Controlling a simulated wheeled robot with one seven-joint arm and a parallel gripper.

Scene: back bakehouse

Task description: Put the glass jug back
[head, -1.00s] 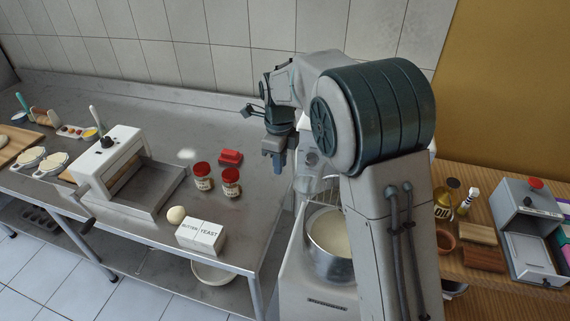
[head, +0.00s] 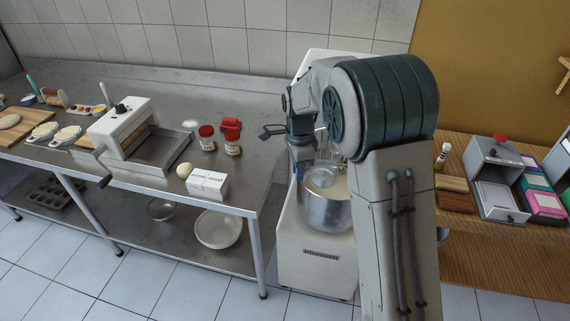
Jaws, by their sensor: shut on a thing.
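My gripper (head: 301,168) points down beside the mixer, in front of its bowl in this view. It is shut on the glass jug (head: 320,179), a clear, faint shape that overlaps the bowl's upper part. The jug's outline is hard to make out, and I cannot tell whether it touches the bowl. Its handle and the fingertips' grip are not clear.
The stand mixer (head: 315,262) with its steel bowl (head: 325,212) stands right of the steel bench (head: 262,168). On the bench are a yeast box (head: 207,184), red-lidded jars (head: 207,140) and a dough sheeter (head: 122,125). A wooden counter (head: 455,225) is at right.

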